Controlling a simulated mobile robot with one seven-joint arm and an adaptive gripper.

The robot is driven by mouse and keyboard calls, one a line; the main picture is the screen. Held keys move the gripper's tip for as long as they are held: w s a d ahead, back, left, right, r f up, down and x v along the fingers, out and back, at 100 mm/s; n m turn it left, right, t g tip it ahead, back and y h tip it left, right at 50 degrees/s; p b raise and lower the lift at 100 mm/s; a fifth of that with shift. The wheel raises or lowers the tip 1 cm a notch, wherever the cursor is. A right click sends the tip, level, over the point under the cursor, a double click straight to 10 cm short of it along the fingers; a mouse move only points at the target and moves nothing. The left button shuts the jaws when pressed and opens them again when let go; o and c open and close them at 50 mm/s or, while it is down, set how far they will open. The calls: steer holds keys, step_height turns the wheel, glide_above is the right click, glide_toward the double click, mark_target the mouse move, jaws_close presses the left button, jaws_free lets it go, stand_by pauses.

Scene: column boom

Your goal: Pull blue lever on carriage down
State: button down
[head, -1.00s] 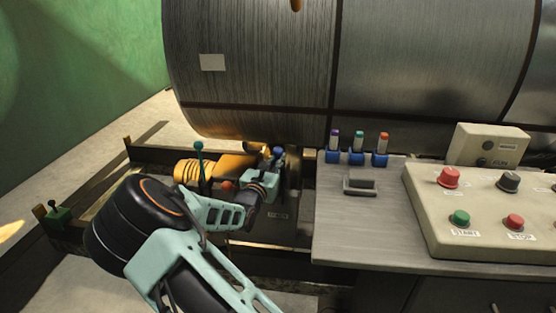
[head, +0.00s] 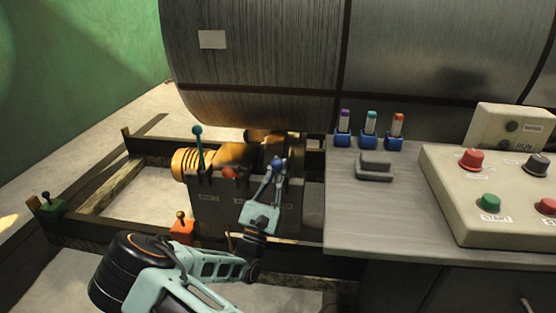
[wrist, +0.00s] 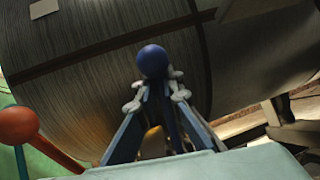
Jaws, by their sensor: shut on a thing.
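The blue lever, a round knob on a blue shaft, stands on the dark carriage box (head: 222,205). Its knob (head: 277,163) shows just above my fingertips in the head view, and the knob fills the middle of the wrist view (wrist: 152,61). My gripper (head: 271,172) is shut on the lever, its two fingers closing on the shaft just below the knob. My fingers hide part of the shaft.
A teal lever (head: 198,145) and a red knob (head: 231,172) stand on the carriage to the left. A grey desk (head: 345,215) with a button panel (head: 460,205) is at right. A large metal drum (head: 255,60) hangs behind.

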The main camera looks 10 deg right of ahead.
steer(key=shift+s+a+f+m+t+h+b, duration=0.25)
steer(key=shift+s+f+m+h+b, duration=0.25)
steer(key=shift+h, duration=0.25)
steer(key=shift+s+a+f+m+t+h+b, duration=0.15)
steer(key=shift+s+f+m+t+h+b, duration=0.15)
steer(key=shift+s+f+h, duration=0.35)
steer(key=c, duration=2.1)
jaws_free()
steer(key=shift+r, duration=0.1)
steer(key=v, duration=1.2)
